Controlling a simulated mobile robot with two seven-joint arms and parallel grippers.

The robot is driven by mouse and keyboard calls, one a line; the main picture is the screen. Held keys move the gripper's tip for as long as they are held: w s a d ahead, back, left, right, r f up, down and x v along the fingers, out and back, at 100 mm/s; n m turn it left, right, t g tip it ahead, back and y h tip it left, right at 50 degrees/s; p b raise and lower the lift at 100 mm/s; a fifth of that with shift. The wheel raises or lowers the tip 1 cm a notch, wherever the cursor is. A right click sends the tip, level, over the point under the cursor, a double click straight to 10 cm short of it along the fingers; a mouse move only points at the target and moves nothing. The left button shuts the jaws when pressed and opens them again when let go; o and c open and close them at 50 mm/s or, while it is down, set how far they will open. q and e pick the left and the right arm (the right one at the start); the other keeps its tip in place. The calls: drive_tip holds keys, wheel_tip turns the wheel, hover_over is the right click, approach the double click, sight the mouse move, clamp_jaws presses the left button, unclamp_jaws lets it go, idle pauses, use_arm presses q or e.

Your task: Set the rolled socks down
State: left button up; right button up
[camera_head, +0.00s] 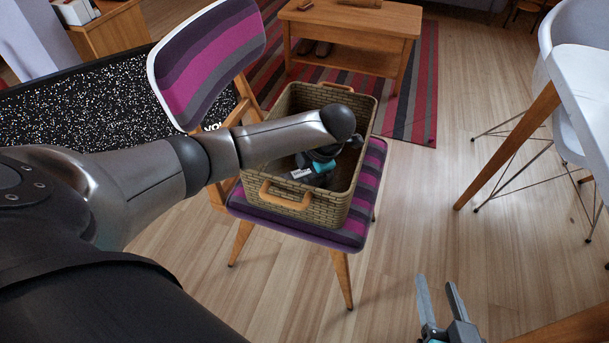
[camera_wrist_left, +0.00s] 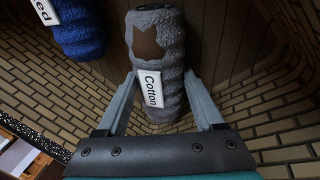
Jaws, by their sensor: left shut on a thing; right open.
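The rolled socks (camera_wrist_left: 171,104) are a grey, ribbed roll with a brown patch and a white "Cotton" label. In the left wrist view they stand upright between the fingers of my left gripper (camera_wrist_left: 159,78), which is shut on them. In the head view my left arm reaches down into a woven basket (camera_head: 325,213), and the fingers are mostly hidden there. I cannot tell whether the socks touch the basket's bottom. My right gripper (camera_head: 440,285) is open and empty, low over the floor at the bottom right.
A blue roll (camera_wrist_left: 75,28) with a partly cut-off label lies in the basket, left of the socks. The basket stands on a purple striped chair (camera_head: 350,232). A wooden table (camera_head: 350,22) is behind. A white table (camera_head: 590,90) is at right. Floor between is clear.

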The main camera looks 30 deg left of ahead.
use_arm(q)
drive_tip(key=shift+f, duration=0.15)
drive_tip(key=o, duration=1.4)
drive_tip(key=shift+o, duration=0.2)
